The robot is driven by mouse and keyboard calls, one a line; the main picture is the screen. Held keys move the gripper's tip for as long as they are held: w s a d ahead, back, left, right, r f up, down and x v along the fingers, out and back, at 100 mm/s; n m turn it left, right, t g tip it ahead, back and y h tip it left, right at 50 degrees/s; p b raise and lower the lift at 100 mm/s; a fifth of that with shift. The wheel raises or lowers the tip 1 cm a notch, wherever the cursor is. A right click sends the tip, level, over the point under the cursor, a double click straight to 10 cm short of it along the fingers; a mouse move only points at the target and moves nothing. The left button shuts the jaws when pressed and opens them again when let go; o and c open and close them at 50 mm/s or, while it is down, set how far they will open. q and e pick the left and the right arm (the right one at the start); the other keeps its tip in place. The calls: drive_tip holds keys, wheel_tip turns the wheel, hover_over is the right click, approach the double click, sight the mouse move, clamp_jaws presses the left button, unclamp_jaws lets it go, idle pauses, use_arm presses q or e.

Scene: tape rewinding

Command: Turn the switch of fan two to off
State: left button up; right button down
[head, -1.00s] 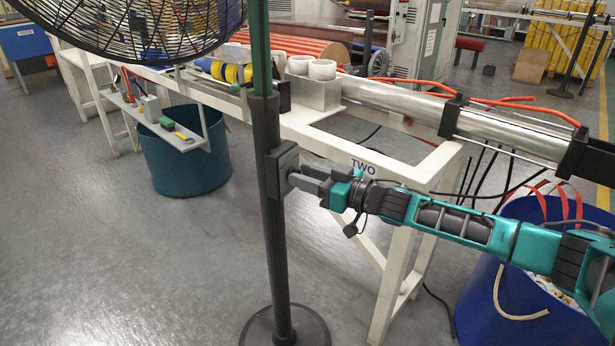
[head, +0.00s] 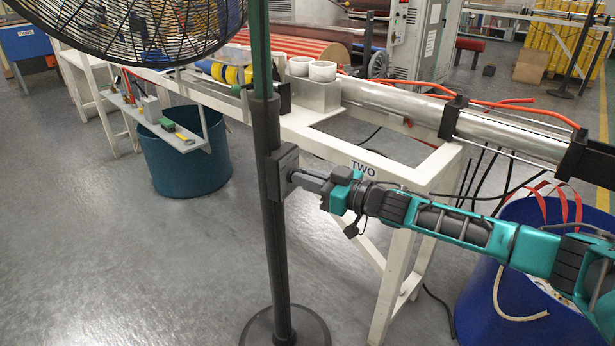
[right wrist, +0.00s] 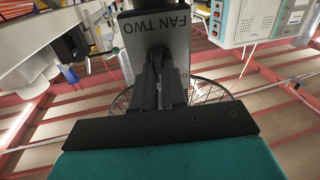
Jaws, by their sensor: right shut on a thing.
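The switch box (head: 283,162) of fan two sits on the dark fan pole (head: 275,225). In the right wrist view, the grey box (right wrist: 181,38) carries the label FAN TWO. My right gripper (head: 297,177) reaches in from the right and is shut on the switch knob at the front of the box. In the right wrist view the fingers (right wrist: 160,70) meet the knob and mostly hide it, so its exact angle cannot be read. The fan's black wire cage (head: 125,25) is at the upper left. My left gripper is not in view.
A white table frame (head: 405,230) marked TWO stands just behind my right arm. A blue bin (head: 525,310) is below the arm at the right, and a teal tub (head: 190,165) stands at the left.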

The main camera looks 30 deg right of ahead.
drive_tip(key=shift+s+a+n+p, duration=0.1)
drive_tip(key=shift+n+p, duration=0.65)
drive_tip(key=shift+n, duration=1.1)
drive_tip(key=shift+a+n+p, duration=0.1)
drive_tip(key=shift+n+p, duration=0.6)
drive_tip(key=shift+n, duration=1.15)
drive_tip(key=shift+f, duration=0.1)
drive_tip(key=c, duration=1.2)
unclamp_jaws()
drive_tip(key=shift+d, duration=0.1)
drive_tip(key=p+v, duration=0.2)
drive_tip(key=v, duration=1.1)
